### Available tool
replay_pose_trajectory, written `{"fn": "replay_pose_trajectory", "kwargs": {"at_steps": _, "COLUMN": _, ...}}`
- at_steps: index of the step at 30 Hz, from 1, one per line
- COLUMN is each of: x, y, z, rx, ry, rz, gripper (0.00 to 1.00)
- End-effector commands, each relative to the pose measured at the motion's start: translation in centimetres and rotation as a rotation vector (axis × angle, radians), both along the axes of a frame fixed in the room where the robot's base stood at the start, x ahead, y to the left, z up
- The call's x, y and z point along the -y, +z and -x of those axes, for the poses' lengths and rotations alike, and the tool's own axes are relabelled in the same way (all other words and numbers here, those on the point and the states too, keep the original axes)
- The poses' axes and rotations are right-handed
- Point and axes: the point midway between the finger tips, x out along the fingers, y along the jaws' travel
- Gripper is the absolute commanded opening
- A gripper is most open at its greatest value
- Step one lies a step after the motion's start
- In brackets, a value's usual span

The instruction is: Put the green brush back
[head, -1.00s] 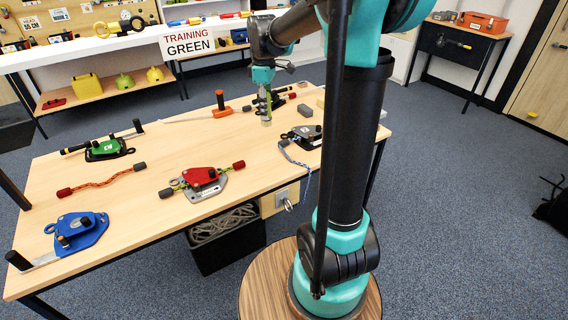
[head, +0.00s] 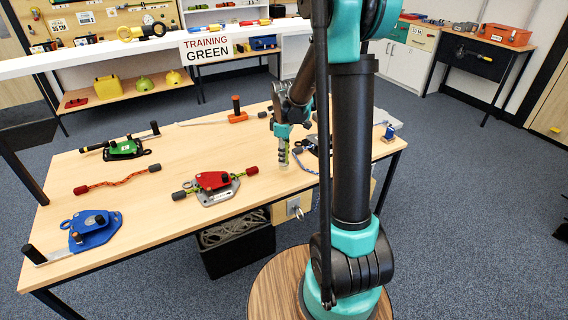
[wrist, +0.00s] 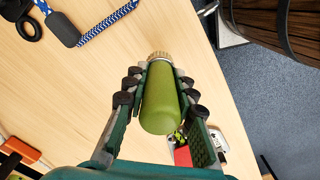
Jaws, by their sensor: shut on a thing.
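The green brush (wrist: 162,100) is in my gripper (wrist: 158,76) in the wrist view. Its smooth green handle lies between the two fingers, and its pale bristles point away from the palm. My gripper is shut on it. In the head view, my gripper (head: 283,145) points down over the table's middle right, with the brush (head: 283,160) below it, small and pale green. It is between the red rope device (head: 213,183) and the dark device (head: 312,143). I cannot tell whether the bristles touch the table.
The wooden table (head: 150,215) also carries a green device (head: 125,149), a blue device (head: 92,228), a red rope (head: 118,180) and an orange-handled tool (head: 237,116). A blue-white rope (wrist: 105,22) lies near the brush. A black bin (head: 238,250) stands beneath.

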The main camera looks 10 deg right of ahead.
Motion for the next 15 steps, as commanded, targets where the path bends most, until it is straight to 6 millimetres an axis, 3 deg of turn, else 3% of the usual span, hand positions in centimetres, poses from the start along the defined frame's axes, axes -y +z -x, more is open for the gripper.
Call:
{"fn": "replay_pose_trajectory", "kwargs": {"at_steps": 6, "x": 0.0, "y": -2.9, "z": 0.0, "rx": 0.000, "ry": 0.000, "rz": 0.000, "gripper": 0.00}}
{"fn": "replay_pose_trajectory", "kwargs": {"at_steps": 15, "x": 0.0, "y": -3.4, "z": 0.0, "rx": 0.000, "ry": 0.000, "rz": 0.000, "gripper": 0.00}}
